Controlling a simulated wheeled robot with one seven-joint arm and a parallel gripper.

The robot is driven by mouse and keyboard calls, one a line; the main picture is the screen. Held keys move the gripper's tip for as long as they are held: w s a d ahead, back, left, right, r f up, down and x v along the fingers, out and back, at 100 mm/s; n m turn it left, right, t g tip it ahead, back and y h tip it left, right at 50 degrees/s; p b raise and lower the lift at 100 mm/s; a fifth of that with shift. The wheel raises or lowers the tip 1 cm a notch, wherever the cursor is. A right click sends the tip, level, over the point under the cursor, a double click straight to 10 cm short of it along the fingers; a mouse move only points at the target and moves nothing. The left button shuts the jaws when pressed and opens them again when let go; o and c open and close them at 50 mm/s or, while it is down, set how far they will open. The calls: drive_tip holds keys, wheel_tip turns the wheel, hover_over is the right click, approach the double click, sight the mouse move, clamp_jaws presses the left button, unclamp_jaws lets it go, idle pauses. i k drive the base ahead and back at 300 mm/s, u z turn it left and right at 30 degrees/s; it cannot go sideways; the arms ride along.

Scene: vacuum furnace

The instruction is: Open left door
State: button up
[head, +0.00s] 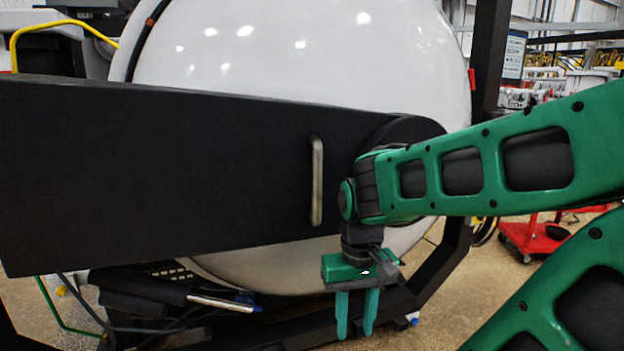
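A wide black door panel (180,170) fills the left and middle of the head view. A vertical metal bar handle (317,182) stands on it near its right end. My gripper (357,334) hangs fingers down, below and to the right of the handle, apart from it. Its two green fingers have a gap between them and nothing shows in the gap. My green arm comes in from the right, and its wrist covers the panel's right end. Which door this panel is, and how it is hinged, I cannot tell.
The large white rounded furnace body (230,50) stands behind the panel. A black frame (445,262) runs below and right. A yellow hose (40,24), cables and a dark box (138,284) lie at the left. A red cart (530,236) stands on the floor at the right.

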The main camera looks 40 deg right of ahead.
sight(229, 140)
drive_tip(key=k, duration=1.35)
drive_tip(key=u, duration=0.35)
drive_tip(key=i, duration=1)
